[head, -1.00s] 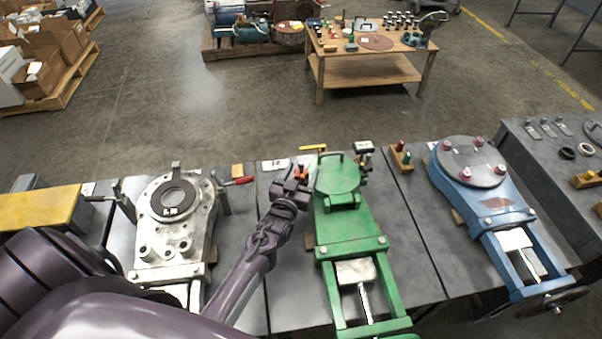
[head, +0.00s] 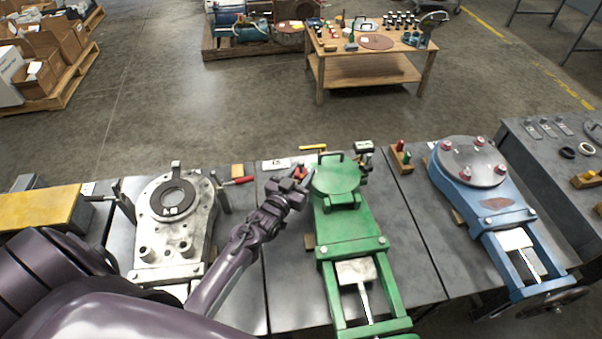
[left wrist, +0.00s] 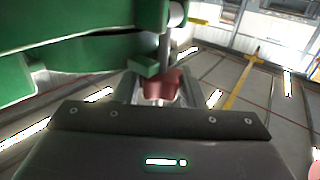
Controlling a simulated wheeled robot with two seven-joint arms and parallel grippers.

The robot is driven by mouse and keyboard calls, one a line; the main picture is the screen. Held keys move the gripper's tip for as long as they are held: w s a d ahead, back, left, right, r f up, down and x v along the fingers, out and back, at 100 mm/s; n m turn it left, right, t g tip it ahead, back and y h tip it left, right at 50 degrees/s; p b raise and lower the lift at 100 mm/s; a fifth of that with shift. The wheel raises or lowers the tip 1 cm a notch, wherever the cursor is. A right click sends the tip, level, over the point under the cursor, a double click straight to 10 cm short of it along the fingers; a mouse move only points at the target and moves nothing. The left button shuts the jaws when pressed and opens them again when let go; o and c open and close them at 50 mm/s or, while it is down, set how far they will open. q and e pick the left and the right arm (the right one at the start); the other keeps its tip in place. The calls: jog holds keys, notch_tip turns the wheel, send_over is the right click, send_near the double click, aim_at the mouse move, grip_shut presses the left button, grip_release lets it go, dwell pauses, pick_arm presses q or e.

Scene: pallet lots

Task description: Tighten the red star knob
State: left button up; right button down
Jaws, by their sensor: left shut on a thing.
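The red star knob (left wrist: 166,84) sits at the end of a metal stem beside the green machine (head: 347,215). It also shows as a small red patch in the head view (head: 300,171), partly hidden by my gripper. My left gripper (head: 306,179) is at the left side of the green machine's round upper end. In the left wrist view its fingers (left wrist: 160,91) are shut on the red star knob, one on each side. The knob's near side is partly hidden by the gripper body. My right gripper is not in view.
A blue machine (head: 492,205) stands to the right. A wooden block with red and green pieces (head: 401,158) lies between the green and blue machines.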

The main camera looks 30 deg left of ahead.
pick_arm(q)
jog(key=m+h, duration=0.1)
jog(key=m+h+b, duration=0.1)
jog(key=h, duration=0.1)
jog(key=shift+a+f+h, duration=0.1)
jog(key=shift+f+h, duration=0.05)
jog(key=shift+h, duration=0.15)
jog(key=m+g+h+b, duration=0.1)
jog(key=m+h+b, duration=0.1)
jog(key=h, duration=0.1)
jog(key=shift+m+g, duration=0.3)
jog(key=shift+m, duration=0.1)
jog(key=shift+m+g+h+b, duration=0.3)
jog(key=shift+h+b, duration=0.05)
jog(key=shift+h, duration=0.35)
jog(key=o, duration=1)
jog(key=shift+r, duration=0.2)
notch_tip(320, 180, up, 20)
jog(key=p, duration=0.1)
